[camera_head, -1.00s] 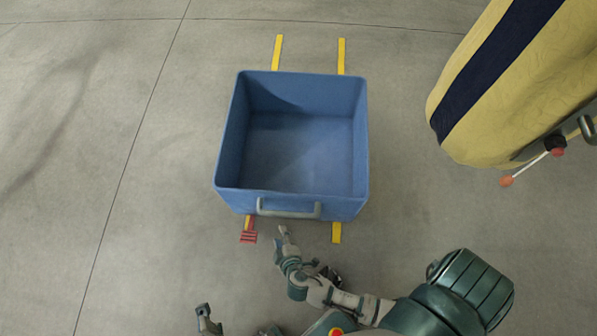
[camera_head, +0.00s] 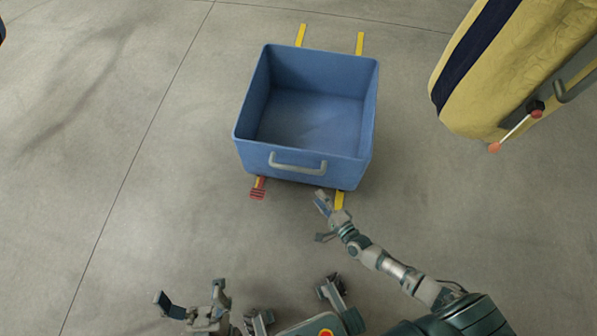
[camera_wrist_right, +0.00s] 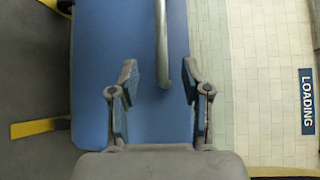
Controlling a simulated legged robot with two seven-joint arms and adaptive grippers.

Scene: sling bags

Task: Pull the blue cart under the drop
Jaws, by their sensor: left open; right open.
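The blue cart (camera_head: 305,167), an open, empty-looking bin, stands on yellow floor strips. Its grey handle (camera_head: 298,165) is on the near side. My right gripper (camera_head: 323,219) is open just below the cart's near right corner, apart from the handle in this view. In the right wrist view the handle (camera_wrist_right: 162,45) runs down between the lines of the two open fingers (camera_wrist_right: 160,82), against the cart's blue wall (camera_wrist_right: 95,80); no grip on it shows. My left gripper (camera_head: 192,296) is open and empty at the lower left. A yellow bag (camera_head: 490,95) with a dark stripe is at the upper right.
A red striped block (camera_head: 258,188) lies at the near end of the left strip. A lever with an orange-red knob (camera_head: 494,147) sticks out beside the bag. The wrist view shows a LOADING sign (camera_wrist_right: 307,101) on a tiled wall. Floor left of the cart is clear.

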